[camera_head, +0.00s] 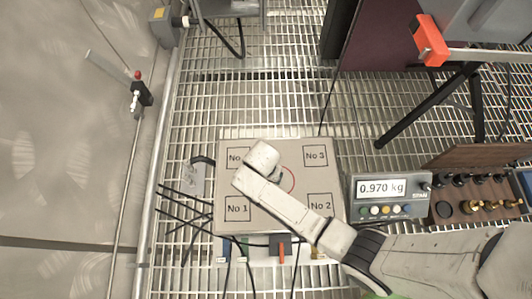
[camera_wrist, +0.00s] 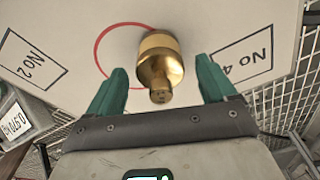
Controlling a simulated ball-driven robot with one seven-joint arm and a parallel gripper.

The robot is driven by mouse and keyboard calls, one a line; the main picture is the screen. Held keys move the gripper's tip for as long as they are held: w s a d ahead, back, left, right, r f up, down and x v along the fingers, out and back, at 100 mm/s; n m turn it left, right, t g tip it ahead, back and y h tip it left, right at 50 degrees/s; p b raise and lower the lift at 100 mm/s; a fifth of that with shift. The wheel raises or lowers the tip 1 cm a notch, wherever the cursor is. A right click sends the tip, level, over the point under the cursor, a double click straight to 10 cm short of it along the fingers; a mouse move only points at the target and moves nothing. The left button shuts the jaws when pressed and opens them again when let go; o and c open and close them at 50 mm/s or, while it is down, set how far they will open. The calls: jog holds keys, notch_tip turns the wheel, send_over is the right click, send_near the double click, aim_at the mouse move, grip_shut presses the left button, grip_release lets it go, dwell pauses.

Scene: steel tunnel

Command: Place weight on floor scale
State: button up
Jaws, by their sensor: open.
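The brass weight (camera_wrist: 160,62) is on the floor scale's pale platform in the wrist view, over the right edge of the red circle (camera_wrist: 104,38). My gripper (camera_wrist: 161,68) is open, with one green finger on each side of the weight and visible gaps between. The floor scale (camera_head: 270,232) shows in the head view with corner squares marked No 1, No 2 and No 3; my arm partly covers the fourth. Its display (camera_head: 381,188) reads 0.970 kg. In the head view my arm hides the weight and my fingertips.
A wooden rack (camera_head: 478,195) with several dark and brass weights stands at the right. A dark panel and black stand legs (camera_head: 425,118) are at the upper right. Cables lie left of and below the scale. A rail (camera_head: 158,170) runs along the left wall.

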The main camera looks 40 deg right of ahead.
notch_tip(320, 180, up, 10)
jog(key=a+p, duration=0.1)
jog(key=p, duration=0.3)
jog(key=shift+s+f, duration=0.15)
jog(key=shift+s, duration=0.15)
jog(key=s+d+r+n, duration=0.4)
jog(key=s+r+n, duration=0.1)
jog(key=s+r, duration=0.2)
jog(key=s+d+r+n+y, duration=0.1)
jog(key=s+d+r+n, duration=0.4)
jog(key=s, duration=0.4)
notch_tip(320, 180, up, 2)
jog(key=shift+r+n, duration=0.2)
jog(key=shift+n, duration=0.5)
jog(key=shift+w, duration=0.1)
